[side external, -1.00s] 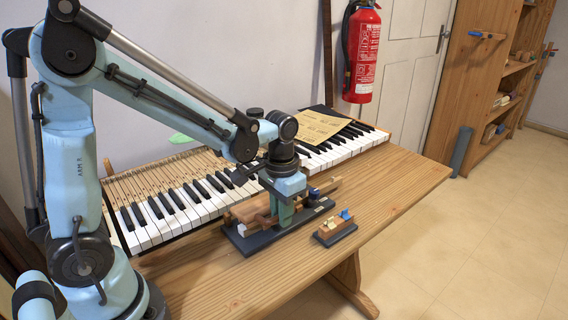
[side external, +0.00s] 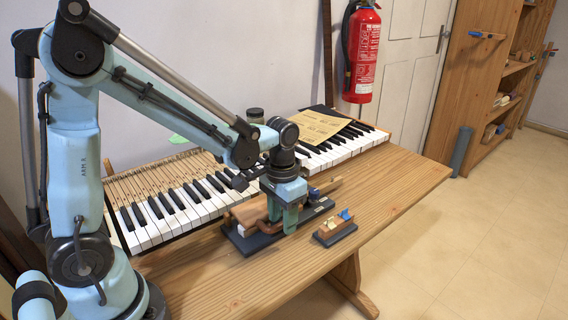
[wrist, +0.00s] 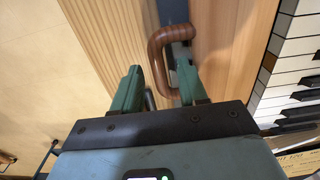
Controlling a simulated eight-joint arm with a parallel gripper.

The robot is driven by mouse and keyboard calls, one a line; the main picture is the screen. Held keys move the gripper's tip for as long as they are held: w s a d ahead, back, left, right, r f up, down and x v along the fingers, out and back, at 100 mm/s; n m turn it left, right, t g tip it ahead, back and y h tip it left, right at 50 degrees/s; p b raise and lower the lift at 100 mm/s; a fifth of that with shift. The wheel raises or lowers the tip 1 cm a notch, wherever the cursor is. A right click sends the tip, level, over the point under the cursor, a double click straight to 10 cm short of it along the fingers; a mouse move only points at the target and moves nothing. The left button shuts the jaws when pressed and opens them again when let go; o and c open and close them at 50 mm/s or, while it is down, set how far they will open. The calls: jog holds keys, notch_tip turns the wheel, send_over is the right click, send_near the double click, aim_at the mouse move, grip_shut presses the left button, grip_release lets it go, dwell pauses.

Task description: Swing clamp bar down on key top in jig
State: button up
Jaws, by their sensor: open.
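The jig (side external: 240,240) is a dark base on the bench, with a wooden block (side external: 244,213) on it. My gripper (side external: 283,226) is over the jig with its green fingers pointing down. In the wrist view my gripper (wrist: 160,82) is open, its two fingers apart. A brown loop-shaped handle (wrist: 156,58), apparently part of the clamp bar, reaches between the fingertips. The right finger is close to its end; whether they touch is unclear. The rest of the clamp bar and the key top under it are largely hidden by my gripper.
The bench front (side external: 225,285) and right end are clear.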

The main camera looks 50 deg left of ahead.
jog(key=shift+r, duration=0.1)
jog(key=shift+r, duration=2.95)
jog(key=shift+s+r+t, duration=0.4)
jog(key=shift+s+d+r+t, duration=0.1)
jog(key=shift+s+r+t, duration=0.3)
jog(key=shift+s+t, duration=0.6)
jog(key=shift+s+d+r+t, duration=0.1)
jog(key=shift+s+r+t, duration=0.3)
jog(key=shift+s+t, duration=0.55)
jog(key=shift+s+r+t, duration=0.4)
jog(key=shift+s+t, duration=0.3)
jog(key=shift+t, duration=0.55)
